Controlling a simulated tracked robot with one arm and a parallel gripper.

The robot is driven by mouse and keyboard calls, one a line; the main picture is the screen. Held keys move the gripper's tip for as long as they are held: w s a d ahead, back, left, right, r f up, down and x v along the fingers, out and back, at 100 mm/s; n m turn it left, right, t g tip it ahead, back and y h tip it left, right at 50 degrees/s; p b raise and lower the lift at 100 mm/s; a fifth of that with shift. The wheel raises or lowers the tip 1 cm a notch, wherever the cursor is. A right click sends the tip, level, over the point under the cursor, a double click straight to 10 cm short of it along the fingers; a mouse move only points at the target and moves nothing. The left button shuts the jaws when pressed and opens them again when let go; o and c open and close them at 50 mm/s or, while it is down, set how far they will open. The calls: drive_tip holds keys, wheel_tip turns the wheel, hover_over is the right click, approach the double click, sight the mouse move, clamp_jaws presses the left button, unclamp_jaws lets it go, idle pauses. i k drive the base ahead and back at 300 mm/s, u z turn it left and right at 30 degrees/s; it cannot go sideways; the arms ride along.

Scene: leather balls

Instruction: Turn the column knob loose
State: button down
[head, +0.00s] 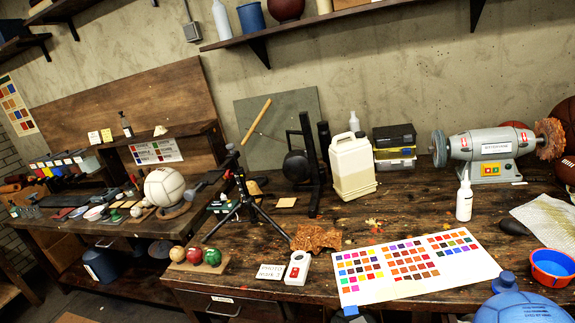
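A small black tripod (243,200) stands on the dark wooden bench, left of the middle, with its legs spread. A dark bar lies across its top and slants down to the left toward a white ball (165,188). The column knob is too small to make out for certain among the dark parts of the tripod. My gripper does not show in the head view, so its distance from the tripod and its state cannot be seen.
Around the tripod are a black stand (308,165), a cream jug (353,166), a brown leather scrap (317,237), a white device (298,268) and small coloured balls (194,255). A colour chart (415,265) and bench grinder (490,143) are to the right. A shelf (330,22) runs above.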

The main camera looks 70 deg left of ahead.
sight(229, 174)
drive_tip(key=z, duration=0.65)
drive_tip(key=k, duration=2.55)
drive_tip(key=u, duration=1.75)
drive_tip(key=i, duration=0.55)
drive_tip(key=u, duration=0.15)
